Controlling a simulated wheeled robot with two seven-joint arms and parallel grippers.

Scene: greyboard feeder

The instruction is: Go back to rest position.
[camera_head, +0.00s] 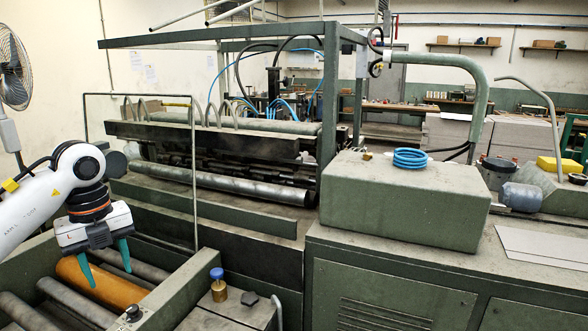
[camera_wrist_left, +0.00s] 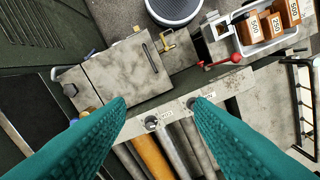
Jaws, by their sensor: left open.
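My left gripper (camera_head: 106,261) hangs from my white arm at the left of the head view, above the feeder's roller bed. Its two teal fingers are spread apart with nothing between them. In the left wrist view the open fingers (camera_wrist_left: 160,108) reach in from the bottom corners, with the feeder's frame edge and rollers seen between and beyond them. An orange roller (camera_head: 103,284) lies among grey rollers below the gripper; it also shows in the wrist view (camera_wrist_left: 151,155). My right gripper is in neither view.
The green feeder machine (camera_head: 403,198) fills the middle and right, with a coiled blue hose (camera_head: 410,158) on top. A brass part with a blue cap (camera_head: 218,286) stands right of the rollers. In the wrist view, a white tray (camera_wrist_left: 243,47) holds numbered blocks, near a red-knobbed lever (camera_wrist_left: 234,57).

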